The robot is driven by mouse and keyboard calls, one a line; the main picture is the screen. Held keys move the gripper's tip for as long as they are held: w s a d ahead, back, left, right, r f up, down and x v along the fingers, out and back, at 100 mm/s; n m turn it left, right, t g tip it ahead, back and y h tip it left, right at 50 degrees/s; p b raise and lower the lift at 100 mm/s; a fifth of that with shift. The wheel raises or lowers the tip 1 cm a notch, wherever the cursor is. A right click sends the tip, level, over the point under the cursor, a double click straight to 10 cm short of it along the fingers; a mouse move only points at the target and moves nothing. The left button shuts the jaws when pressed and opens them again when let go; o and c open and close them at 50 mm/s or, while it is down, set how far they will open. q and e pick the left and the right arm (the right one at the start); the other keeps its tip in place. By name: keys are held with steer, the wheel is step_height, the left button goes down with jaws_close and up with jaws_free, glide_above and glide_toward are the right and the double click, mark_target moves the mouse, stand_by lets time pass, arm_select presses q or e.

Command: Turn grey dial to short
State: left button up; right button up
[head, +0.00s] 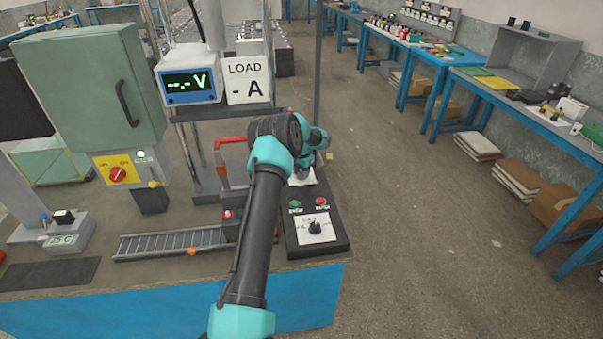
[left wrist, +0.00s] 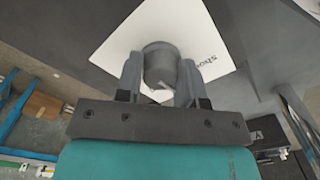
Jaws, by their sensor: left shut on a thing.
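The grey dial (left wrist: 160,62) is a round knob on a white label plate (left wrist: 120,45), seen close in the left wrist view. My left gripper (left wrist: 160,76) has a finger on each side of the dial and is shut on it. Printed letters that look like "short" stand on the plate to the right of the dial. A small pale mark shows on the dial's near side. In the head view, my left arm reaches over the black control panel (head: 336,243), and its wrist hides the dial. A corner of the white plate (head: 297,182) shows there. My right gripper is not seen.
On the panel's near part are a green button (head: 295,204), a red button (head: 321,201) and a black knob (head: 315,227) on a white plate. A volt display (head: 190,84) and a load sign (head: 246,80) stand behind. A roller track (head: 172,243) lies left.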

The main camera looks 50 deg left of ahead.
arm_select(q)
steer(key=n, duration=0.3)
steer(key=shift+n, duration=0.4)
steer(key=n, duration=0.4)
stand_by(0.3)
steer(key=o, duration=0.9)
steer(key=shift+r, duration=0.15)
step_height(320, 180, up, 17)
steer(key=shift+r, duration=0.1)
stand_by(0.5)
